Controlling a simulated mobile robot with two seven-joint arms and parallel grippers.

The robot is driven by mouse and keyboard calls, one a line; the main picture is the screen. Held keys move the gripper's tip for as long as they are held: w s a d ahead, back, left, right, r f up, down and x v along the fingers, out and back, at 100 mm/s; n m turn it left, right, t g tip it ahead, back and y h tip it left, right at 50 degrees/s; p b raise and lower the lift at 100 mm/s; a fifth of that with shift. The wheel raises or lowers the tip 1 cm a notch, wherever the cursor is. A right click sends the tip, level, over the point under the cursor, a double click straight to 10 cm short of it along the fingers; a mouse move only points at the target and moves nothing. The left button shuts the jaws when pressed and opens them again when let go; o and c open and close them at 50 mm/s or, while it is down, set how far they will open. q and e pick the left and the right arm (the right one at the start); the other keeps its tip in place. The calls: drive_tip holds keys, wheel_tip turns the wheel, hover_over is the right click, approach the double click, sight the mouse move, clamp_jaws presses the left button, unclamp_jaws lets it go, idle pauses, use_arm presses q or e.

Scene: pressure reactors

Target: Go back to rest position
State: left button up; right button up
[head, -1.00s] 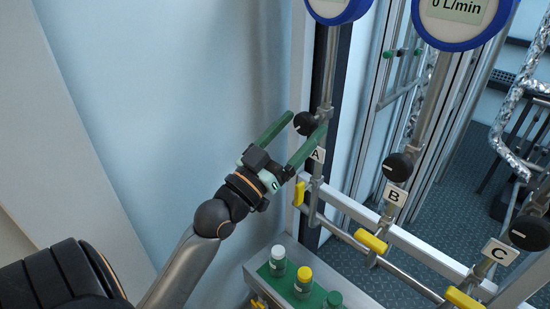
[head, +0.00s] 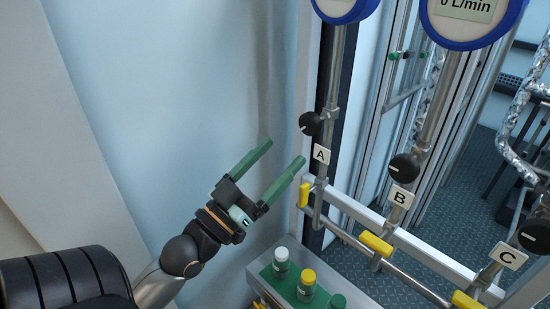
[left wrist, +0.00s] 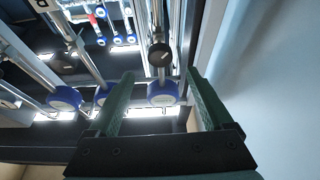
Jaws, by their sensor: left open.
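My left gripper (head: 284,160) is open and empty, with its two green fingers apart. In the head view it stands in front of the pale blue wall, left of knob A (head: 311,123), with a clear gap between fingertips and knob. In the left wrist view the gripper (left wrist: 159,78) also shows open with nothing between its fingers. Knob B (head: 404,167) and knob C (head: 534,235) are black with labels below them and stand farther right. My right gripper is not in view.
Yellow-handled valves (head: 375,243) sit on the pipes below the knobs. Bottles with white, yellow and green caps (head: 306,277) stand in a green rack below the gripper. Blue-ringed flow meters (head: 466,20) are above. The wall area (head: 180,90) at left is free.

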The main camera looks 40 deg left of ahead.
use_arm(q)
drive_tip(key=shift+f, duration=0.1)
drive_tip(key=w+d+f+g, duration=0.1)
drive_tip(key=d+f+g, duration=0.15)
drive_tip(key=f, duration=0.85)
drive_tip(key=d+f+g, duration=0.2)
drive_tip(key=f+g, duration=0.2)
drive_tip(key=f, duration=0.8)
drive_tip(key=s+d+f+g, duration=0.3)
drive_tip(key=s+d+f, duration=0.1)
drive_tip(key=f, duration=0.5)
drive_tip(key=s+d+f+m+g, duration=0.1)
drive_tip(key=s+d+f+g, duration=0.3)
drive_tip(key=f, duration=0.6)
drive_tip(key=shift+s+d+f+m+h, duration=0.3)
drive_tip(key=shift+s+d+h, duration=0.1)
drive_tip(key=shift+s, duration=0.75)
drive_tip(key=shift+r, duration=0.1)
